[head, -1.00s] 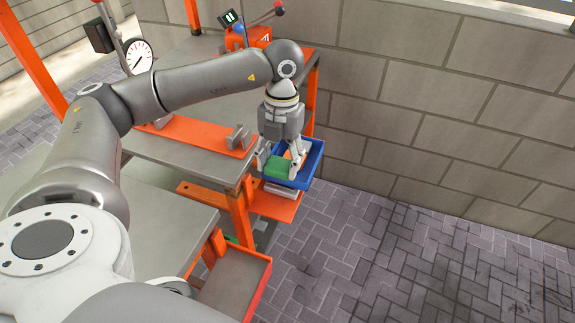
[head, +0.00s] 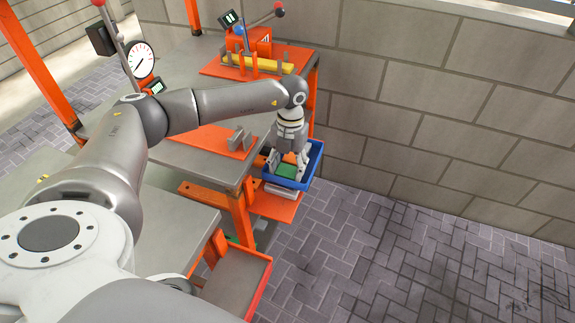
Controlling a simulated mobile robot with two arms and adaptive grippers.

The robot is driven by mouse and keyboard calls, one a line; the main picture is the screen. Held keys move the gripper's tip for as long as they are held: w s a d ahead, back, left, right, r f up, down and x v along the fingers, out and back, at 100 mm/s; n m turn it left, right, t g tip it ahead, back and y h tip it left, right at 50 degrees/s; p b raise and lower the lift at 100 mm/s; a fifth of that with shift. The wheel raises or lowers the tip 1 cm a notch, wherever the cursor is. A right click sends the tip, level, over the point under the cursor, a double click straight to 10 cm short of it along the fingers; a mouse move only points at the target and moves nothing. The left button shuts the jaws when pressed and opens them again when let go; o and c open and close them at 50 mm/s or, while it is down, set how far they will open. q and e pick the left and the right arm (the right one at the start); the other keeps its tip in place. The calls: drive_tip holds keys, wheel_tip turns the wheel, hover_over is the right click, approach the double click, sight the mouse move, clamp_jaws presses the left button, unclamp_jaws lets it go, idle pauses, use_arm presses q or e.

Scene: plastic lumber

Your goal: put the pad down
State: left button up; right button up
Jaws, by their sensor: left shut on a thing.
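The green pad (head: 286,171) is between the fingers of my left gripper (head: 288,164). The gripper points down and is shut on it. The pad is low in the blue bin (head: 292,185), within its walls. The fingers and the bin's wall hide part of the pad. I cannot tell whether it touches the bin's floor. My right gripper is not in view.
The blue bin sits at the right end of the grey bench (head: 190,158), above an orange shelf (head: 276,207). An orange plate with a metal bracket (head: 238,140) lies left of it. A block wall (head: 420,120) stands behind. An orange-rimmed tray (head: 236,280) is in front.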

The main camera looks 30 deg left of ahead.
sight(290, 166)
use_arm(q)
drive_tip(key=shift+f, duration=0.2)
drive_tip(key=o, duration=1.1)
drive_tip(key=shift+r, duration=0.1)
drive_tip(key=shift+r, duration=0.1)
wheel_tip(290, 166, up, 12)
drive_tip(key=w+b, duration=0.1)
drive_tip(key=shift+w+a, duration=0.15)
drive_tip(key=shift+w, duration=0.05)
